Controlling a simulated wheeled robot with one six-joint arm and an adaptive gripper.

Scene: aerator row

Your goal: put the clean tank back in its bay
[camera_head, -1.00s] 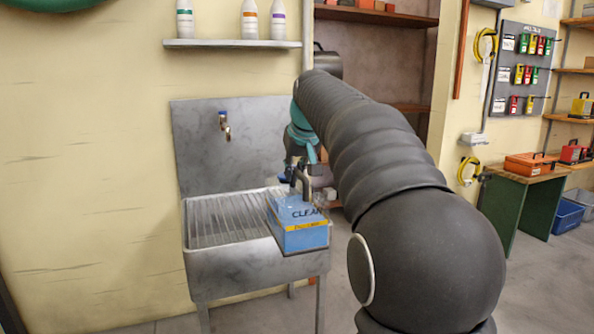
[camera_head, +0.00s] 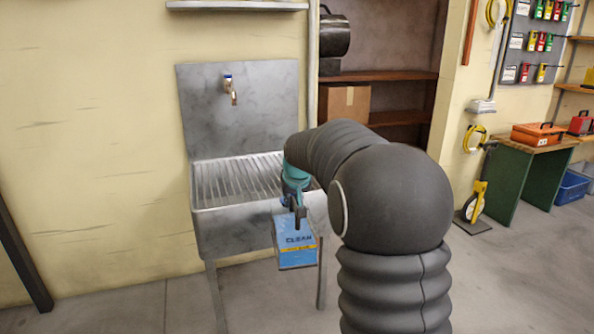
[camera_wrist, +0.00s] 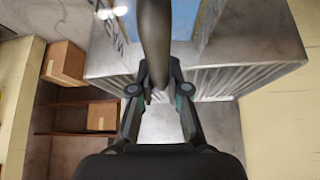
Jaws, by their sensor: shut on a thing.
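The clean tank (camera_head: 296,255) is a blue box with a "CLEAN" label and a yellow strip. It hangs in front of the sink's front wall, clear of the basin and above the floor. My gripper (camera_head: 297,210) is above it, shut on its dark handle. In the wrist view my gripper (camera_wrist: 162,88) closes around the dark handle bar (camera_wrist: 155,35), and blue parts of the tank (camera_wrist: 208,18) show beside the bar. The arm covers part of the sink's right side. I cannot make out the tank's bay in either view.
The metal sink (camera_head: 222,238) stands on legs against the wall, with a tap (camera_head: 231,90) above. Shelves with a cardboard box (camera_head: 343,103) are behind my arm. A green bench (camera_head: 510,187) and a yellow wheeled measuring tool (camera_head: 474,203) are at right. Floor at front left is clear.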

